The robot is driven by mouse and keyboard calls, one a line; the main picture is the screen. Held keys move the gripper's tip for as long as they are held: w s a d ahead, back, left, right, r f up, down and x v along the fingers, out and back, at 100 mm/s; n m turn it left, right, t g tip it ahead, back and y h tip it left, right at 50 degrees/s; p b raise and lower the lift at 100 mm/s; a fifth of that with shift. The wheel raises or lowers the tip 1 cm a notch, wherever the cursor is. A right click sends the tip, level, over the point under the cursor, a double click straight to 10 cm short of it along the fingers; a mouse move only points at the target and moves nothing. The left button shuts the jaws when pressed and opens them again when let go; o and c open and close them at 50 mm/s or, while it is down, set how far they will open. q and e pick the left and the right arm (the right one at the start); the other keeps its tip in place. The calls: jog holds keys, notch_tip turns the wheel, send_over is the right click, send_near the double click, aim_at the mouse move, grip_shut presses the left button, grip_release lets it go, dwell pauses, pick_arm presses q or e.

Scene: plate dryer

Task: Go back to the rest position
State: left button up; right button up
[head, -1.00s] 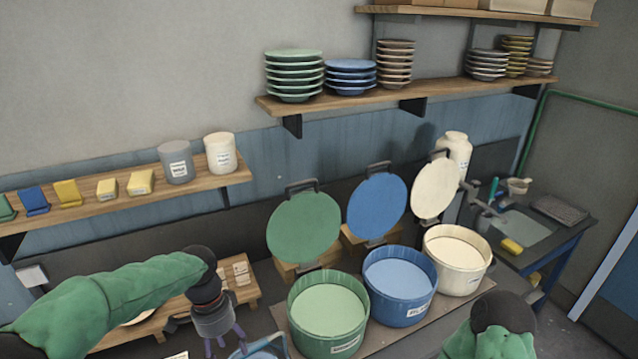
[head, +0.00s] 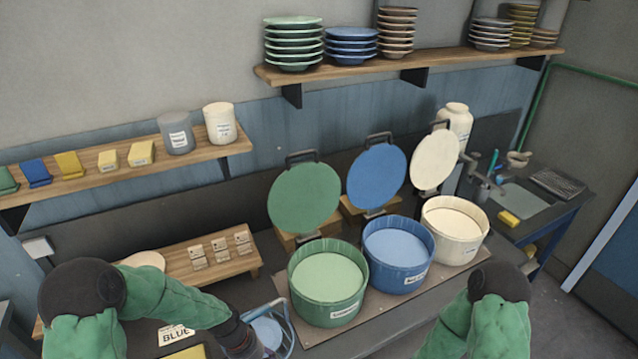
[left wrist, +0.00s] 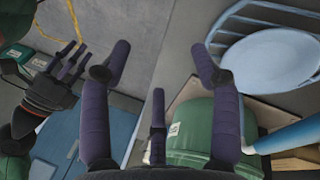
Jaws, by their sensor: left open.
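My left gripper (left wrist: 160,55) is open, its purple fingers spread with nothing between them. In the head view only its wrist part shows at the bottom edge, left of a blue wire rack (head: 289,338). In the left wrist view the rack (left wrist: 222,38) and the light blue plate (left wrist: 275,62) in it are to the right of the fingers, apart from them. My right gripper (left wrist: 62,68) shows at the upper left of the left wrist view, fingers apart and empty. In the head view it is out of frame; only my right arm's green sleeve shows.
Green (head: 328,310), blue (head: 400,280) and cream (head: 456,243) drums stand on the counter with their round lids raised. A low wooden stand (head: 215,274) is behind my left arm. Plates are stacked on the upper shelf (head: 400,68). A sink (head: 518,200) is at the right.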

pick_arm(q)
jog(key=s+d+f+n+t, duration=0.1)
jog(key=s+d+f+n, duration=0.3)
jog(key=s+f+n, duration=0.65)
notch_tip(320, 180, down, 17)
jog(key=d+m+b, duration=0.1)
jog(key=m+b, duration=0.2)
jog(key=b, duration=1.3)
jog(key=shift+s+t, duration=0.3)
jog(key=shift+s, duration=0.1)
jog(key=shift+d+r+m, duration=0.1)
jog(key=shift+m, duration=0.15)
